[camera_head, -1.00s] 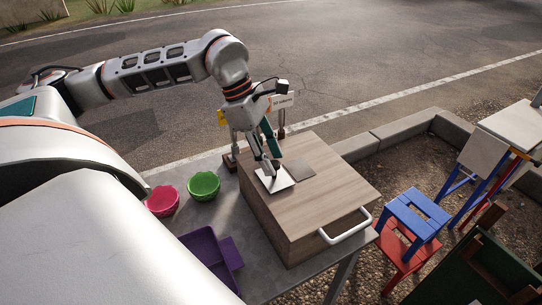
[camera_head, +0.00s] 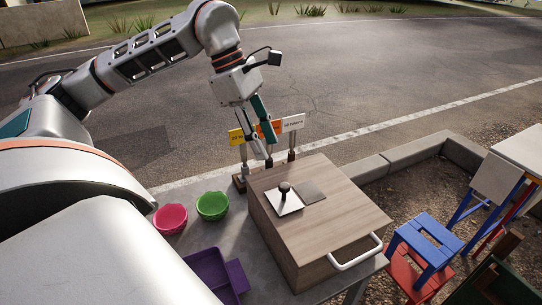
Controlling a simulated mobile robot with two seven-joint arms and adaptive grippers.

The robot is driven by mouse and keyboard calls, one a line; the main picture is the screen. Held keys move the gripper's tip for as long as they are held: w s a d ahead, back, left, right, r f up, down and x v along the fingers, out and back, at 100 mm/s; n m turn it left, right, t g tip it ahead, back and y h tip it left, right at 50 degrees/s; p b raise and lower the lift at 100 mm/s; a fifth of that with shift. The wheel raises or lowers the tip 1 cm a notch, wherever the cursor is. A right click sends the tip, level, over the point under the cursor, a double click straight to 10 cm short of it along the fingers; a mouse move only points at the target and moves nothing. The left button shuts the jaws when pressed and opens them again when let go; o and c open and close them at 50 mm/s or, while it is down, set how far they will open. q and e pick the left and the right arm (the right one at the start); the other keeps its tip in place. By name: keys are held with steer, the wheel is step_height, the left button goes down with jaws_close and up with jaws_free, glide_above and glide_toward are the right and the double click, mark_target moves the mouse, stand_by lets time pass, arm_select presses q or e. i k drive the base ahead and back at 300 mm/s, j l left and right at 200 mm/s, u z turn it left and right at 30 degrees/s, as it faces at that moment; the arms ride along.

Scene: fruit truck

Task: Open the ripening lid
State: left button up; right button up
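The ripening box (camera_head: 325,222) is a wood-grain box on the table's right part. On its top lies a small pale square lid (camera_head: 290,207) with a dark round knob (camera_head: 284,188). The lid looks flat and shut. A grey square (camera_head: 310,191) lies beside it, flush with the top; I cannot tell if it is a plate or an opening. My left gripper (camera_head: 267,160) is above and behind the box's far left edge, apart from the knob. Its two fingers look apart and hold nothing visible. My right gripper is out of view.
Pink (camera_head: 170,218) and green (camera_head: 212,205) bowls and a purple tray (camera_head: 209,272) stand left of the box. Small signs on posts (camera_head: 293,123) stand behind it, close to my gripper. A white handle (camera_head: 356,252) sticks out from the box's front right.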

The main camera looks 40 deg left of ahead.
mark_target(336, 215)
steer(key=k+l, duration=0.35)
steer(key=l, duration=0.15)
steer(key=k+l, duration=0.4)
steer(key=l, duration=0.1)
